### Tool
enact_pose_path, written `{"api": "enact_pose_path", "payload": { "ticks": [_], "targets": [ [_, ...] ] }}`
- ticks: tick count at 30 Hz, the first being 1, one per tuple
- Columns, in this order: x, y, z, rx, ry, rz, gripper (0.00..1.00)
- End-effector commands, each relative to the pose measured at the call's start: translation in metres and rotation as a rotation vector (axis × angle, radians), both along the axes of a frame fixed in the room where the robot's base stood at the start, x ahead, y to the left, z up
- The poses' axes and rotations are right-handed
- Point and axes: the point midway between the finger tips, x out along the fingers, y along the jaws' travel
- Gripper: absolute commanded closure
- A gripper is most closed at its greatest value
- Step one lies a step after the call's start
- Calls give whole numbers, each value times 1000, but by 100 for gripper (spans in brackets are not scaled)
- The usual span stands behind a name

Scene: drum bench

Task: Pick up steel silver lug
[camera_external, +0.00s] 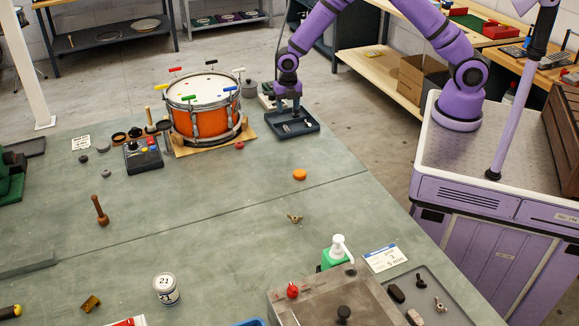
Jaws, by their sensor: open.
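My gripper (287,103) points down over a small dark tray (310,127) to the right of the orange drum. It is open. A small silvery piece (286,128) lies in the tray just below the fingers; it may be the steel silver lug, but it is too small to tell. The fingers look close above it; I cannot tell whether they touch it. Another small metal piece (441,305) lies in a grey tray (465,316) at the lower right, far from my gripper.
An orange drum (196,122) with coloured-handled keys around its rim stands left of my gripper. A grey lidded pot (249,89) stands behind the dark tray. An orange disc (300,174) and a small brownish piece (294,218) lie in front. The bench's middle is mostly clear.

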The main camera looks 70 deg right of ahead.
Motion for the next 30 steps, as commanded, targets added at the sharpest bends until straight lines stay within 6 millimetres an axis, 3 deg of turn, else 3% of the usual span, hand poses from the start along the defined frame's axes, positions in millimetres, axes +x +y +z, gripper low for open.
{"api": "enact_pose_path", "payload": {
  "ticks": [6, 14, 22, 30],
  "targets": [
    [-1, 0, -34, -2, 5, 0, 46],
    [1, -2, -51, -2, 2, -2, 46],
    [6, -5, -86, -2, 4, -2, 46],
    [7, -5, -96, -1, 1, -2, 46]
  ]
}}
